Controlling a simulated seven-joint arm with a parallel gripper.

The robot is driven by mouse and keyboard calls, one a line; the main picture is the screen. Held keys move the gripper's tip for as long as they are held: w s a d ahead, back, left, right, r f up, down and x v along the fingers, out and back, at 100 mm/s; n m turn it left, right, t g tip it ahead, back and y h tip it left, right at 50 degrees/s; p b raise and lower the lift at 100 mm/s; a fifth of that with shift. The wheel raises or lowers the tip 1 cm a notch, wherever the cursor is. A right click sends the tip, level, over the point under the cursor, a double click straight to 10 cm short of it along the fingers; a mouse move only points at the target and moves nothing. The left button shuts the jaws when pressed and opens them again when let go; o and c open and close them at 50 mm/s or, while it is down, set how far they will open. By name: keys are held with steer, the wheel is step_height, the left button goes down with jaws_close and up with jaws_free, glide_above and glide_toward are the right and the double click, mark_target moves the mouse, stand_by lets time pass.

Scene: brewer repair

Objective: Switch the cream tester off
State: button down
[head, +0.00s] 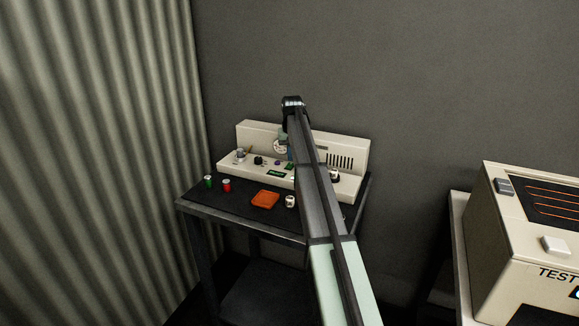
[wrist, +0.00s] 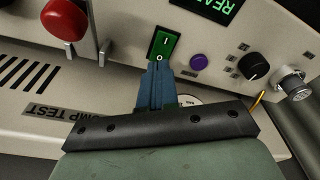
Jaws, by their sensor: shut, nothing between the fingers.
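The cream tester (head: 350,150) stands on the dark table against the wall, partly hidden behind my arm. In the wrist view its panel carries a green rocker switch (wrist: 165,44) marked I and O. In the head view my gripper (head: 290,154) is over the tester's panel, mostly hidden by the arm.
A purple button (wrist: 198,62), a black knob (wrist: 253,66) and a red knob (wrist: 64,19) sit near the switch. Green (head: 208,182) and red (head: 227,185) small parts and an orange tray (head: 265,199) lie in front. Another cream machine (head: 520,240) stands right.

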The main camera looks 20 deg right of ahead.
mark_target(290, 164)
steer(key=shift+f, duration=0.85)
stand_by(0.8)
steer(key=shift+r, duration=3.55)
steer(key=shift+a, duration=0.1)
